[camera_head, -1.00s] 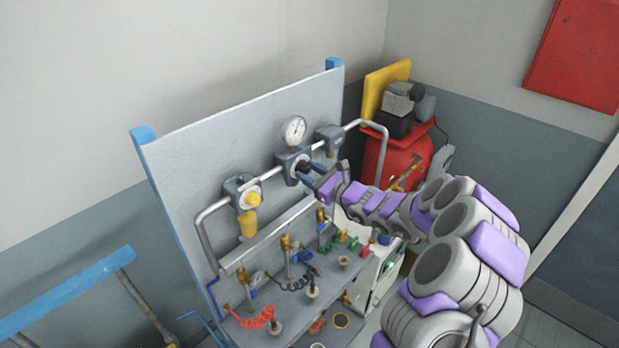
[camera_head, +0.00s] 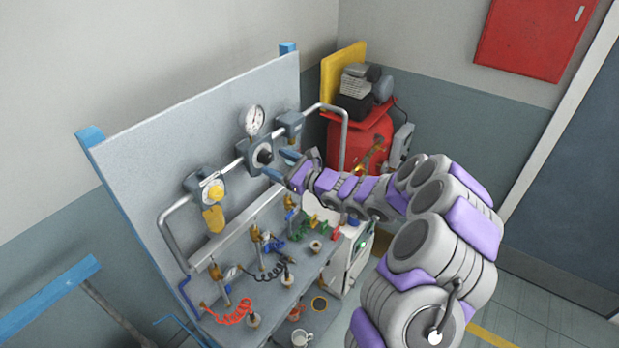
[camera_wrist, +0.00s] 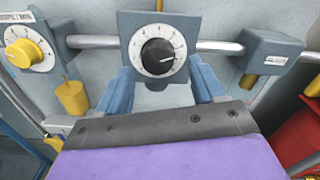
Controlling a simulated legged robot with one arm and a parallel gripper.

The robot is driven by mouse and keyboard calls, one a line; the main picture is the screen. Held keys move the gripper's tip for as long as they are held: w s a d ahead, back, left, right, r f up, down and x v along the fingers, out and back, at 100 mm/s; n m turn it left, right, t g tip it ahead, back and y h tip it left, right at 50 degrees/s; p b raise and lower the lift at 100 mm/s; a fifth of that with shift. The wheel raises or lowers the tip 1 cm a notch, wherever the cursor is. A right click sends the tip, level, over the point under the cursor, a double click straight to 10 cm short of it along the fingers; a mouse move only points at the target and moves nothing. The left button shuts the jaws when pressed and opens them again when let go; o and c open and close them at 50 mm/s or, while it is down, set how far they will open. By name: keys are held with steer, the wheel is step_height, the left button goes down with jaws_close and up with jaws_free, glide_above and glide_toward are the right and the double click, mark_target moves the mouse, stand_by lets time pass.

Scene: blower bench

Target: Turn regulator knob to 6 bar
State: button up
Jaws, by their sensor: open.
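The regulator knob (camera_wrist: 158,57) is black, with a light pointer line, on a white dial ringed with marks. The dial sits on a grey-blue regulator block (camera_wrist: 126,22) in the wrist view. In the head view the black knob (camera_head: 264,157) faces my arm, with the round pressure gauge (camera_head: 255,121) above it; the gauge reading is too small to tell. My gripper (camera_head: 281,165) is open and empty, just in front of the knob and apart from it. In the wrist view its blue fingers (camera_wrist: 163,84) stand wide, left and right below the knob.
A yellow knob (camera_wrist: 22,53) on another dial block is to the left. A grey box (camera_wrist: 271,52) sits on the pipe to the right. A red compressor (camera_head: 362,140) stands behind.

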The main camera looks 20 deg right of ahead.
steer(key=b+v, duration=0.1)
steer(key=v, duration=1.4)
steer(key=shift+b, duration=0.3)
steer(key=s+a+f+n+g+y+b, duration=0.15)
steer(key=s+a+n+g+b, duration=0.35)
steer(key=s+a+n, duration=0.5)
steer(key=s+a+f+n+g+y+b, duration=0.1)
steer(key=s+a+f+n+g+b, duration=0.15)
steer(key=s+a+n+g, duration=0.75)
steer(key=s+a+f+h+b, duration=0.3)
steer(key=s+a+f, duration=0.1)
steer(key=s+d+f+n+h+b, duration=0.3)
steer(key=s+d+f+h, duration=0.1)
steer(key=s+d+h, duration=0.1)
steer(key=s+d+f+n+g+h+b, duration=0.1)
steer(key=s+d+f+n+h+b, duration=0.2)
steer(key=s+d+f+h, duration=0.2)
steer(key=s+d, duration=0.3)
steer(key=s, duration=0.1)
steer(key=shift+s+d, duration=0.2)
steer(key=shift+s, duration=0.2)
